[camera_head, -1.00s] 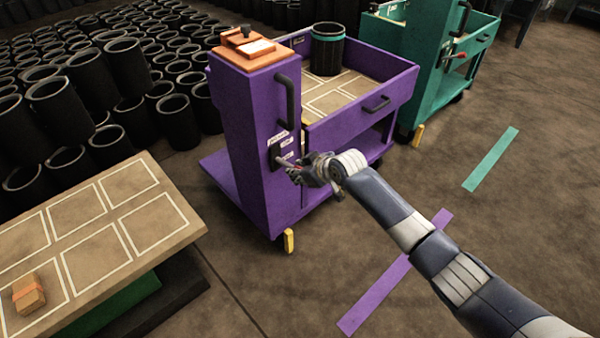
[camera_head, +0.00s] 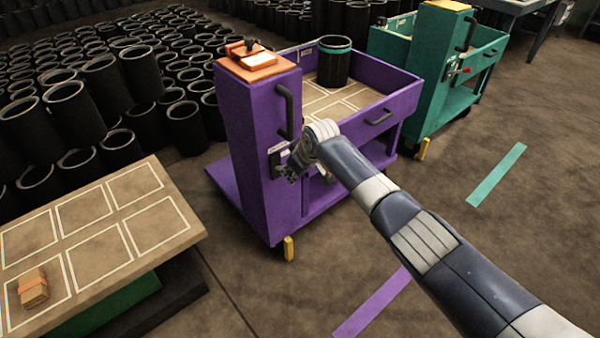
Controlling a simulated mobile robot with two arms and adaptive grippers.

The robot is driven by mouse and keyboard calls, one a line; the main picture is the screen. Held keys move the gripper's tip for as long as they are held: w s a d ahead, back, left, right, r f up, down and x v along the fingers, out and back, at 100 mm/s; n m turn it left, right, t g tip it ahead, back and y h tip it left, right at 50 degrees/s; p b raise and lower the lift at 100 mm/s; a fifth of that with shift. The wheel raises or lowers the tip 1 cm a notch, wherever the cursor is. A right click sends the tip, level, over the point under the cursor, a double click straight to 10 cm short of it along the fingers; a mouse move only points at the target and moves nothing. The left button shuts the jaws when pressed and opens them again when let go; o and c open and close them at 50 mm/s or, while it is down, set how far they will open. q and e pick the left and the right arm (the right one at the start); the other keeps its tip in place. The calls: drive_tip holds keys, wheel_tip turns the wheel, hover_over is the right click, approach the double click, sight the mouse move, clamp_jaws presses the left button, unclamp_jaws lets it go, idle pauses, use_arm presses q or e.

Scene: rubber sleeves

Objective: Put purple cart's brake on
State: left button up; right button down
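The purple cart (camera_head: 255,160) stands in the middle, with a tall front post and a tray behind it. A dark brake plate with small white labels (camera_head: 277,150) is on the post's right face, below a black handle (camera_head: 286,110). My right gripper (camera_head: 288,172) is at this plate and hides most of the brake lever. Its fingers are small and dark here, so I cannot tell whether they are shut on the lever or how the lever stands. My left gripper is out of view.
A black sleeve with a teal rim (camera_head: 334,62) stands in the purple cart's tray. A teal cart (camera_head: 436,75) is behind right. A marked table (camera_head: 100,215) with an orange-banded block (camera_head: 33,288) is at left. Many black sleeves fill the back left. Floor at right is open.

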drive_tip(key=shift+w+r, duration=0.1)
drive_tip(key=shift+r, duration=0.1)
idle(0.4)
drive_tip(key=c, duration=1.4)
unclamp_jaws()
drive_tip(key=shift+a, duration=0.1)
drive_tip(key=shift+o, duration=0.4)
drive_tip(key=shift+f, duration=0.1)
drive_tip(key=v, duration=1.2)
